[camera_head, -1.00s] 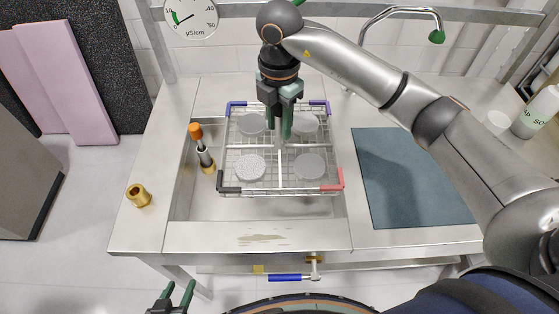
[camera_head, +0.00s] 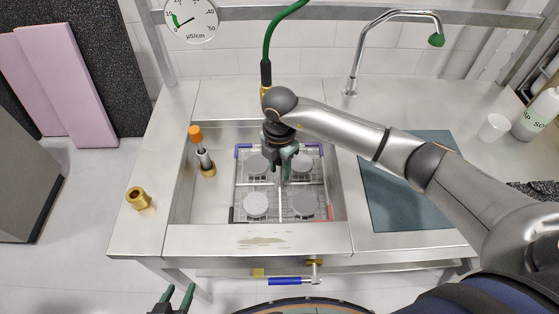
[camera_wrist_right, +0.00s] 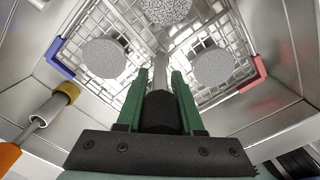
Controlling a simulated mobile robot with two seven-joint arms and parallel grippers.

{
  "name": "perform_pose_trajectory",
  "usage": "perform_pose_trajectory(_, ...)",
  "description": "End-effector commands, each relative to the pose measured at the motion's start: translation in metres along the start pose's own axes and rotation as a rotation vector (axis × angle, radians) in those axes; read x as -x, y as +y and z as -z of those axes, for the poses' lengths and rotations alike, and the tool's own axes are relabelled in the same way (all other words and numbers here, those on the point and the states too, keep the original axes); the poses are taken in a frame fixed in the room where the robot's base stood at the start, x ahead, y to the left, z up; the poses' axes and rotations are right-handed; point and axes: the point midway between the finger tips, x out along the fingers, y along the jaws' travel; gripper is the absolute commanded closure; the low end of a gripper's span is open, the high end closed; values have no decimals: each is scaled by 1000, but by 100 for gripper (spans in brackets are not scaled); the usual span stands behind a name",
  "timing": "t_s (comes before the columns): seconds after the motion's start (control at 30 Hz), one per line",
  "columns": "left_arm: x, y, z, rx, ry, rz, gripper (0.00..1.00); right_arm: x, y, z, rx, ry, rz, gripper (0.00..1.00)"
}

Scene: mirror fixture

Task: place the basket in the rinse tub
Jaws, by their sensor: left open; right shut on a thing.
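The wire basket (camera_head: 281,208) holds several round grey discs and has coloured corners, blue at the back and red at the front right. It is level inside the steel rinse tub (camera_head: 214,203), toward its right side. Whether its underside touches the tub floor cannot be seen. My right gripper (camera_head: 284,174) is over the basket's middle, shut on its central upright handle. In the right wrist view the green fingers (camera_wrist_right: 160,88) flank this post, with basket mesh (camera_wrist_right: 128,30) beyond. My left gripper (camera_head: 174,296) is open and empty at the bottom edge, away from the tub.
An orange-topped probe (camera_head: 203,160) stands at the tub's left side, with clear tub floor below it. A brass fitting (camera_head: 138,198) lies on the left ledge. A teal mat (camera_head: 385,200), a white cup (camera_head: 493,127) and a soap bottle (camera_head: 540,115) are right.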

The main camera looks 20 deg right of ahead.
Motion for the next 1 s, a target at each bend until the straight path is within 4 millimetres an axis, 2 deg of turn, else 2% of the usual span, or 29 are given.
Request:
perform_pose_trajectory(0.17,-1,0,-1,0,-4,-1,50,-18,2,0,0,1,-4,100)
perform_pose_trajectory(0.53,-2,1,-2,0,-2,-3,50,-21,2,0,1,0,-5,100)
perform_pose_trajectory(0.57,-2,1,-1,0,-1,-3,50,-23,0,0,0,0,0,62)
perform_pose_trajectory(0.8,-2,2,0,-1,0,-5,50,-23,0,0,0,0,0,35)
perform_pose_trajectory(1.0,-2,2,0,-1,1,-5,50,-23,0,0,0,0,0,34)
